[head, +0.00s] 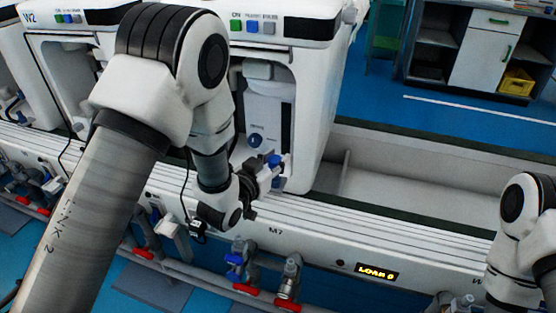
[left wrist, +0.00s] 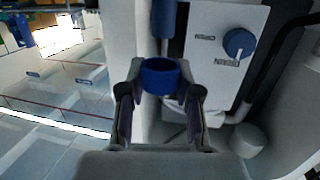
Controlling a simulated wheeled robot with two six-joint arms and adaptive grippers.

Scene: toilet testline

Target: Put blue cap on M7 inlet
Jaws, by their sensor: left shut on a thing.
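My left gripper (head: 266,173) is in front of the open bay of the white machine, above the rail marked M7. In the left wrist view the left gripper (left wrist: 160,100) is shut on the blue cap (left wrist: 160,76), a short blue ring held at the fingertips. A blue cylinder (left wrist: 164,18) shows just beyond the cap; I cannot tell how far apart they are. Below the M7 label (head: 275,231) are a blue-and-grey fitting (head: 236,262) and a grey fitting (head: 291,267), both near red handles. I cannot tell which is the inlet. My right gripper is not in view.
The white machine's wall and a panel with a blue knob (left wrist: 239,43) stand close to the left gripper. An empty trough (head: 400,185) lies to the right. A display (head: 377,271) sits on the rail front. Pipes run below the rail.

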